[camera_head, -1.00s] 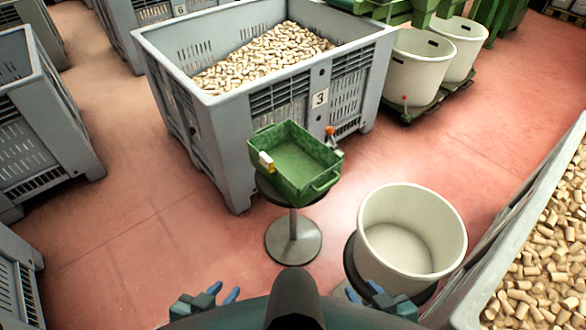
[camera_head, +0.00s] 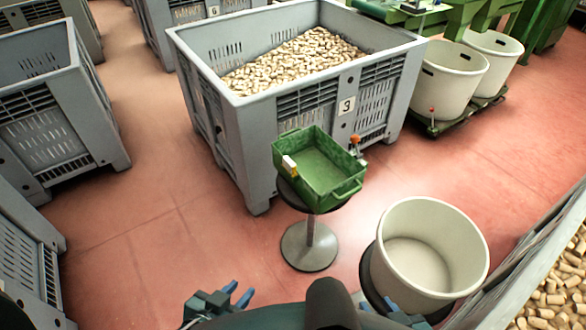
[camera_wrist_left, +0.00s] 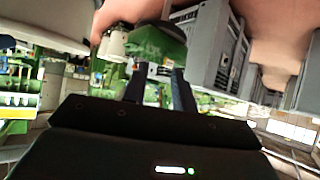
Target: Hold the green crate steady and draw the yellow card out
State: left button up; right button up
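The green crate (camera_head: 320,200) stands on a round stool (camera_head: 309,245) in front of the grey bin marked 3. A small white and yellow piece (camera_head: 292,170) sits at the crate's left wall; the yellow part may be the card. My left gripper (camera_head: 238,293) is low in the head view, in front of the stool and apart from the crate. Its blue fingers are spread and empty. The left wrist view is upside down and shows the crate (camera_wrist_left: 158,45) beyond both fingers. My right gripper (camera_head: 393,308) is mostly hidden at the bottom edge.
The grey bin (camera_head: 255,140) full of corks stands right behind the stool. A white tub (camera_head: 430,255) stands to the right of the stool. Other grey bins (camera_head: 60,120) line the left. Red floor (camera_head: 150,240) is clear left of the stool.

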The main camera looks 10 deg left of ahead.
aim_at(288, 164)
jog(key=i+j+z, duration=0.4)
jog(key=i+j, duration=0.35)
jog(key=i, duration=0.35)
jog(key=j+z, duration=0.05)
